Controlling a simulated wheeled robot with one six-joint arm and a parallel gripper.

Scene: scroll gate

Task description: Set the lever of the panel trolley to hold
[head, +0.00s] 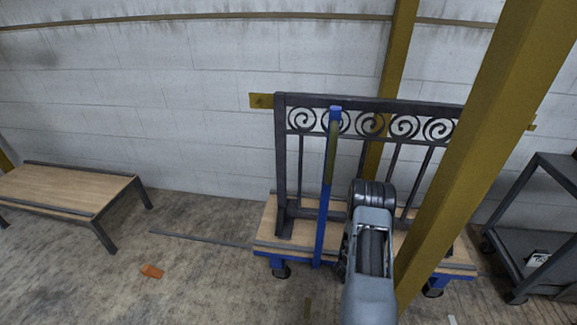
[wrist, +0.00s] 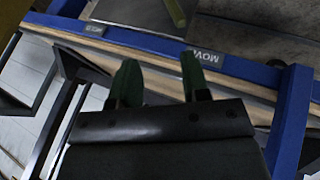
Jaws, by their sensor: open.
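The panel trolley (head: 262,238) has a blue frame and a wooden deck, and carries a dark scroll gate panel (head: 280,150). A blue upright post (head: 321,220) stands at its front. In the wrist view the trolley's blue edge (wrist: 135,42) carries a MOVE label (wrist: 205,58) and a second label (wrist: 96,31), hard to read. I cannot make out the lever for certain; an olive strip (wrist: 175,12) shows beyond the edge. My gripper (wrist: 159,62) is open and empty, its green fingers close to the edge near both labels. In the head view my arm hides it.
A yellow column (head: 480,135) rises close in front, right of my arm, covering part of the trolley. A wooden bench (head: 70,188) stands at left and a dark shelf cart (head: 540,240) at right.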

